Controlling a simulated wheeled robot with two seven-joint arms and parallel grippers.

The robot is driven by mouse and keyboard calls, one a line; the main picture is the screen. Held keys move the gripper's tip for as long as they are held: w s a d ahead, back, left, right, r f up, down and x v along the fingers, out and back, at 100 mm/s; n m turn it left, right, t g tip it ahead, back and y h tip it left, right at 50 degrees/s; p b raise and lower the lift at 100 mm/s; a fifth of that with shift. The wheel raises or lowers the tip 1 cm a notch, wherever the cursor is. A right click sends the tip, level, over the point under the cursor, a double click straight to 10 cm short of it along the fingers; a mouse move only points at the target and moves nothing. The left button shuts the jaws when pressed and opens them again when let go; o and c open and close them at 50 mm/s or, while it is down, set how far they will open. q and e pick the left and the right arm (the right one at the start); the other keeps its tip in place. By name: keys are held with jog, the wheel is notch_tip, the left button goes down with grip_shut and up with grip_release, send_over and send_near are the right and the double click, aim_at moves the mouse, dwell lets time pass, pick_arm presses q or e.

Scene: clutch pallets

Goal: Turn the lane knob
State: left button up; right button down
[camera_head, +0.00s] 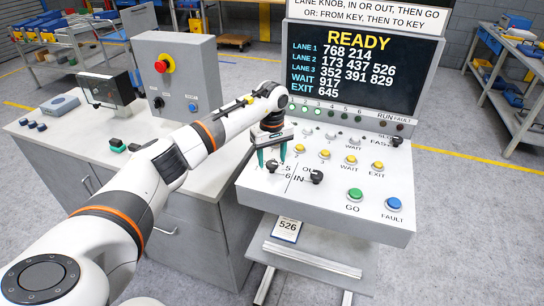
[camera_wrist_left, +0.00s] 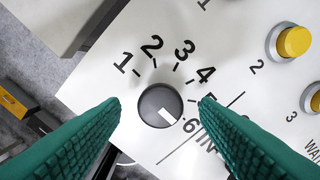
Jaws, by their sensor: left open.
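The lane knob (camera_head: 272,166) is a small dark round knob at the left of the sloping control panel (camera_head: 350,215). In the left wrist view the lane knob (camera_wrist_left: 160,104) lies between my fingers, with a white mark towards its lower right. Numbers 1 to 4 and 6 show around it; the right finger covers the spot between 4 and 6. My left gripper (camera_head: 272,157) points down over the knob, open, with one green finger on each side. In the left wrist view the left gripper (camera_wrist_left: 160,112) shows gaps between both fingers and the knob. My right gripper is out of view.
The dark IN/OUT knob (camera_head: 316,177) is close to the right. Yellow buttons (camera_head: 325,154), a green GO button (camera_head: 355,194) and a blue FAULT button (camera_head: 393,203) are on the panel. The lit screen (camera_head: 350,65) reads READY. A grey box with a red stop button (camera_head: 164,63) stands left.

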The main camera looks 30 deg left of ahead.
pick_arm(q)
jog(key=shift+f, duration=0.7)
jog(key=c, duration=1)
